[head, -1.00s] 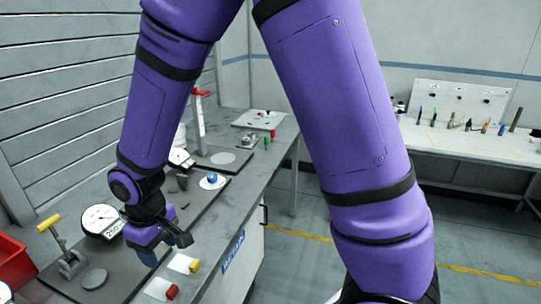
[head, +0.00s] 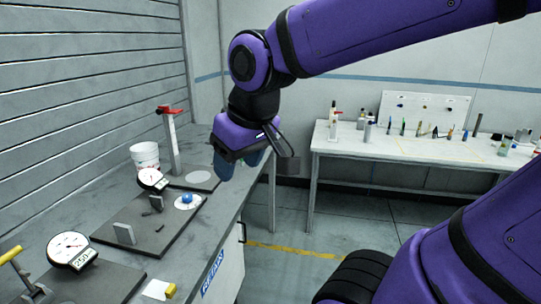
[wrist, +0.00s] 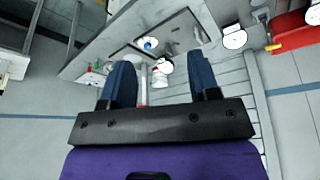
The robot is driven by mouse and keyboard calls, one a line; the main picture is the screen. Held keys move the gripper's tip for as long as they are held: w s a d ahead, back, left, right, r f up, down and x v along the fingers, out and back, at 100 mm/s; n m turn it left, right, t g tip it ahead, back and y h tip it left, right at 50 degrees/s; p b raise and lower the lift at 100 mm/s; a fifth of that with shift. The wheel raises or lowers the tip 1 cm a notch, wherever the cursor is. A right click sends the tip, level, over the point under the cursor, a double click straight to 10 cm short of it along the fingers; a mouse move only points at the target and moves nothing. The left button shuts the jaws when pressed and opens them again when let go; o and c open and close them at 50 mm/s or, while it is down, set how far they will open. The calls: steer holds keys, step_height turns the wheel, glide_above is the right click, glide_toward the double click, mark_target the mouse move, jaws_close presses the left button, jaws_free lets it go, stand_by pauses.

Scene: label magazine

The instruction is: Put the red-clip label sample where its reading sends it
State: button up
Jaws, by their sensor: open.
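The red-clip label sample is out of view now. A white label card (head: 155,289) with a yellow clip (head: 170,290) lies at the near edge of the bench. My gripper (head: 238,166) is raised above the far part of the bench, its blue fingers apart. In the wrist view my gripper (wrist: 161,75) shows nothing between its fingers. A dial gauge (head: 69,247) with a digital window that seems to read 250 stands at the near left. A second dial gauge (head: 152,178) stands farther back; its reading is too small to tell.
A yellow-handled lever (head: 10,256) is at the left edge. A red-topped post (head: 171,143), a white bucket (head: 145,156) and a blue knob (head: 187,198) stand on the bench (head: 95,212). A blue sign (head: 213,272) is on its front. A tool bench (head: 365,145) stands at the back right.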

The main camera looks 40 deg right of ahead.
steer(key=s+d+r+m, duration=0.1)
steer(key=s+d, duration=0.1)
steer(key=s, duration=0.3)
steer(key=shift+s+d+r+t, duration=0.15)
steer(key=shift+d+r+t, duration=0.15)
steer(key=shift+r+t, duration=0.1)
stand_by(0.8)
